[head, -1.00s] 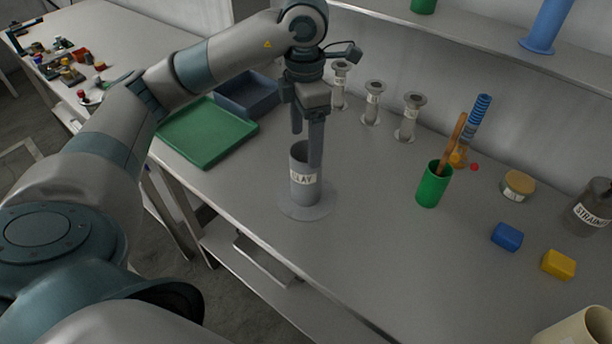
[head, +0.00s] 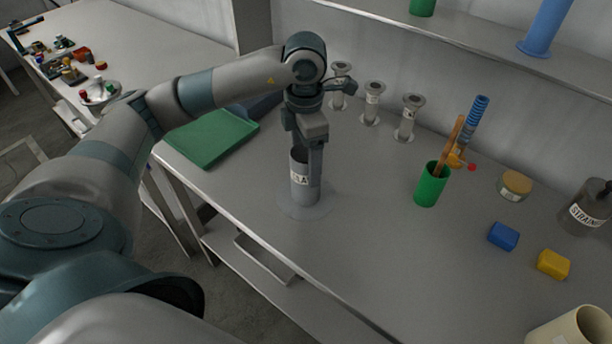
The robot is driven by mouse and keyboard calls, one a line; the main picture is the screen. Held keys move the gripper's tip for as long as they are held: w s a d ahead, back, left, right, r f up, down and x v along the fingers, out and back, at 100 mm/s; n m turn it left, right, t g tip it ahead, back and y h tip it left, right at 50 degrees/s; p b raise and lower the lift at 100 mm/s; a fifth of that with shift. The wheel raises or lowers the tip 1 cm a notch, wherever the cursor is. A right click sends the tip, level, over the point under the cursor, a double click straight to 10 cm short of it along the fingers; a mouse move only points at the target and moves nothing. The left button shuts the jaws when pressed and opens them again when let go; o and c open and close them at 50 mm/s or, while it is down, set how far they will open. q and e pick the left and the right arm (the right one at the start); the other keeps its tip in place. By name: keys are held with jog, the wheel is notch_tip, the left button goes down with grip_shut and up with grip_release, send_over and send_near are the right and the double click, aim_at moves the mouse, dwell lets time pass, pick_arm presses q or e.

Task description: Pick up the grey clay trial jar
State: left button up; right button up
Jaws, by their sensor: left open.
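The grey clay trial jar (head: 304,193) stands upright on a flat grey round base (head: 306,211) near the bench's front edge. Its white label is partly covered by a gripper finger. My left gripper (head: 307,165) points straight down at the jar from above. Its jaws are open. One finger comes down in front of the jar's right side; the other is at the jar's top and mostly hidden, so I cannot tell if it is inside or behind the rim. My right gripper is not in view.
A green tray (head: 208,140) lies to the left, beside a dark blue tray (head: 262,105). Several small grey flanged pieces (head: 372,104) stand behind. A green cup (head: 431,186) with tools, a blue block (head: 503,236) and a yellow block (head: 553,264) are to the right.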

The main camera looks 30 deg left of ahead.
pick_arm(q)
jog(key=shift+s+f+p, duration=0.1)
jog(key=shift+f+p, duration=0.2)
jog(key=shift+f, duration=0.05)
notch_tip(320, 180, down, 2)
jog(key=shift+f+p, duration=0.1)
jog(key=shift+p, duration=0.35)
jog(key=shift+f, duration=0.65)
jog(key=shift+c, duration=0.5)
jog(key=c, duration=1.2)
jog(key=shift+r, duration=0.2)
